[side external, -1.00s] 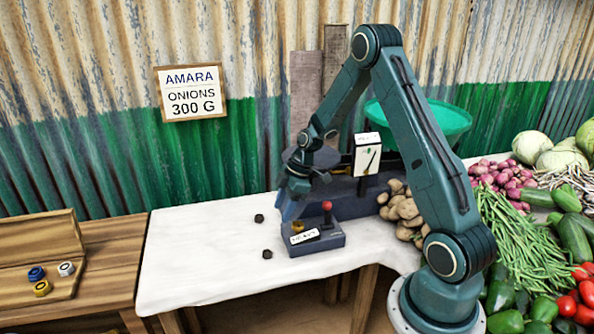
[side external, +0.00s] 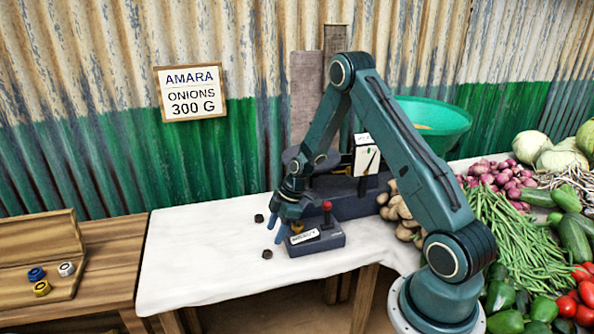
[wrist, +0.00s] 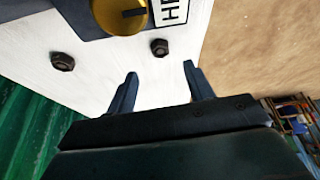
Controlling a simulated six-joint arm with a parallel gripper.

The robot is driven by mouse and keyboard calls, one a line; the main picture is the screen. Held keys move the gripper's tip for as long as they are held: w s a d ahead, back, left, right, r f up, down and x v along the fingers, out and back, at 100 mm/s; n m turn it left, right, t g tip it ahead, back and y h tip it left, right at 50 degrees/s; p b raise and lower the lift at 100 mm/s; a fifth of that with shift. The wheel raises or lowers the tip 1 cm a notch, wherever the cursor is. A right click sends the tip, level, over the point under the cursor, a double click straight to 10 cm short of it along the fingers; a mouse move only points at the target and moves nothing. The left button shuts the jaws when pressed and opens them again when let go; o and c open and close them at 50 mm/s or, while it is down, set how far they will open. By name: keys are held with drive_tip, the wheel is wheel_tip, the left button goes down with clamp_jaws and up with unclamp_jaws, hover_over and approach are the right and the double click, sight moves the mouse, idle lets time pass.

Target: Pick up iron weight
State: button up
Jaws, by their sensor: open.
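Two small dark iron weights, shaped like hex nuts, lie apart on the white cloth. One iron weight (side external: 258,218) is farther back and the other iron weight (side external: 267,253) is nearer the front. The wrist view shows one weight (wrist: 159,47) just beyond and roughly between my fingertips, and the other (wrist: 62,61) off to the left. My gripper (side external: 279,228) is open and empty, pointing down above the cloth, right of the weights and beside the control box. Its two fingers (wrist: 160,72) are spread apart in the wrist view.
The control box (side external: 327,243) with a "HEAVY" label, brass knob and red-topped lever stands right of the weights. A scale with a green bowl (side external: 440,115) is behind. Potatoes and vegetables fill the right. The cloth's left side (side external: 190,255) is clear.

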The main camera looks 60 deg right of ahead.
sight(267, 252)
drive_tip(key=shift+x, duration=0.85)
drive_tip(key=shift+f, duration=0.1)
drive_tip(key=shift+x, duration=2.5)
drive_tip(key=c, duration=1.1)
